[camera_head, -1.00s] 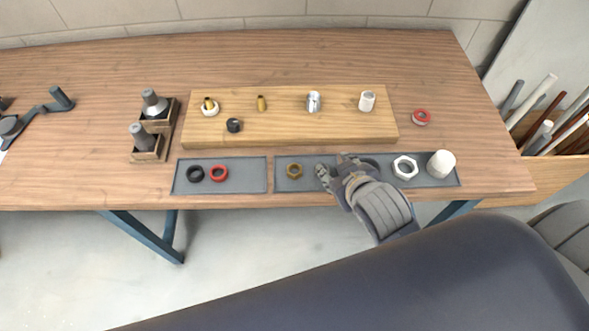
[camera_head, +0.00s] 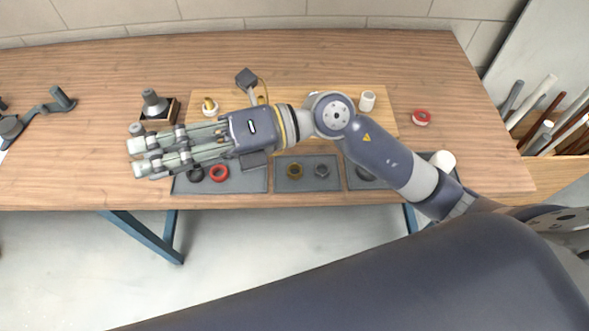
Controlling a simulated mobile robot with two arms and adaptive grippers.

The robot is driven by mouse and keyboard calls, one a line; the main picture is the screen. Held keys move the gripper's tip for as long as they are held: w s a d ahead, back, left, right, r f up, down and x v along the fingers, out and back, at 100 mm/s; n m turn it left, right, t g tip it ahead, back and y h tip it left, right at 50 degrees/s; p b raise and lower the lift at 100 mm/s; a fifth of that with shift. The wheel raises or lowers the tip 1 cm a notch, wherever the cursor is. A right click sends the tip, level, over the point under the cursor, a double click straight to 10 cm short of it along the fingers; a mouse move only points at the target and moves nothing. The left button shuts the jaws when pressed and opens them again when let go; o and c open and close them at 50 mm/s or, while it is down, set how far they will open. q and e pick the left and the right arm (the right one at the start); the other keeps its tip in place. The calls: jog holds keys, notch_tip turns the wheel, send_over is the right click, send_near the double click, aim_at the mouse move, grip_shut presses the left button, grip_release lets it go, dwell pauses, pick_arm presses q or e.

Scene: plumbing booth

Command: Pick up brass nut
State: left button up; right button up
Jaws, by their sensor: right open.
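The brass nut (camera_head: 294,171) lies flat in the middle grey tray (camera_head: 300,187) near the table's front edge. A dark grey ring (camera_head: 321,171) lies to its right in the same tray. My right gripper (camera_head: 136,157) is open and empty, reaching across from the right with its fingers pointing left. It is well to the left of the brass nut, beside the wooden box with grey fittings. My right forearm passes above the nut's far side and leaves the nut in full view. My left gripper is not in view.
The left tray (camera_head: 249,184) holds a black ring and a red ring (camera_head: 219,173). A wooden board (camera_head: 382,127) with fittings lies behind, partly hidden by my arm. A white cap (camera_head: 443,161) and a red-and-white roll (camera_head: 421,117) are at the right.

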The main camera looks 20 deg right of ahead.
notch_tip(320, 180, down, 9)
jog(key=d+n+g+h, duration=0.1)
jog(key=d+n+h, duration=0.2)
jog(key=h, duration=0.3)
jog(key=m+t+h, duration=0.1)
jog(key=t+h, duration=0.1)
jog(key=h, duration=1)
send_over(294, 173)
jog(key=s, duration=0.1)
jog(key=f, duration=0.8)
jog(key=f+p, duration=0.1)
jog(key=f, duration=0.4)
jog(key=shift+s+d, duration=0.15)
jog(key=shift+d, duration=0.15)
jog(key=shift+f, duration=0.35)
jog(key=f, duration=0.1)
jog(key=f+p, duration=0.1)
jog(key=f, duration=0.1)
jog(key=w+f+p, duration=0.1)
jog(key=shift+a+f, duration=0.2)
jog(key=shift+f, duration=0.55)
jog(key=shift+c, duration=0.5)
